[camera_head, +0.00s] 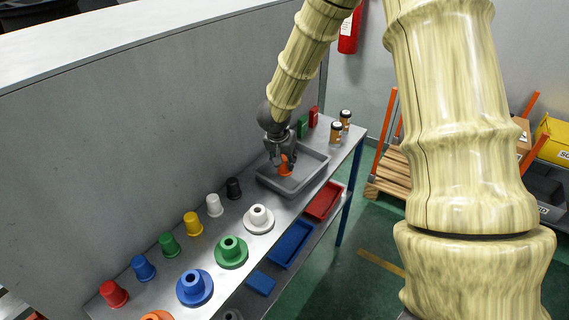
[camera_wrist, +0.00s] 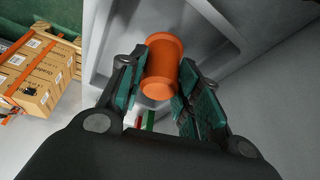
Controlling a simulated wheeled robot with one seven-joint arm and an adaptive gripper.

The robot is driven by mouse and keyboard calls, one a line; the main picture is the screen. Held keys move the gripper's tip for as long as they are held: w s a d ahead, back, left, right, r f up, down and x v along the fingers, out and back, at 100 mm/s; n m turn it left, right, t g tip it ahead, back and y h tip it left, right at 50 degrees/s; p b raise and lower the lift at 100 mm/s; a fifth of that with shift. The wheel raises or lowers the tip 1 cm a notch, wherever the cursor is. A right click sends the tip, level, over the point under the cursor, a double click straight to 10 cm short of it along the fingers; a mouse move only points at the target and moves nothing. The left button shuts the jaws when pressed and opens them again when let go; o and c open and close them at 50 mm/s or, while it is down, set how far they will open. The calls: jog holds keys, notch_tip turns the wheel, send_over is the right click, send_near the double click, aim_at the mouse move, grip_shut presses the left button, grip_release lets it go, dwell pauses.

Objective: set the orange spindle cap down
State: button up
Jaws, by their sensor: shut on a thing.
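The orange spindle cap (camera_head: 286,166) is between the fingers of my gripper (camera_head: 282,158), over the grey tray (camera_head: 313,180) at the far end of the bench. In the wrist view the orange cap (camera_wrist: 163,66) lies between the two green-padded fingers of my gripper (camera_wrist: 160,85), which are shut on it. The tray (camera_wrist: 215,42) shows behind the cap there. I cannot tell whether the cap touches the tray floor.
Red (camera_head: 113,293), blue (camera_head: 143,268), green (camera_head: 169,245), yellow (camera_head: 193,223), white (camera_head: 214,204) and black (camera_head: 233,188) caps stand along the wall. White (camera_head: 258,219), green (camera_head: 231,252) and blue (camera_head: 194,288) flanged spindles stand in front. Two jars (camera_head: 336,132) stand beyond the tray.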

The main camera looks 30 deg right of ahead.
jog(key=shift+w+d+f, duration=0.1)
jog(key=shift+w+d, duration=0.1)
jog(key=shift+w, duration=0.15)
jog(key=shift+f, duration=1.65)
jog(key=shift+f, duration=0.1)
jog(key=o, duration=0.9)
jog(key=shift+o, duration=0.2)
jog(key=shift+a+r, duration=0.1)
jog(key=shift+r, duration=0.35)
jog(key=v, duration=1.1)
jog(key=shift+s+a+r, duration=0.1)
jog(key=shift+s, duration=0.05)
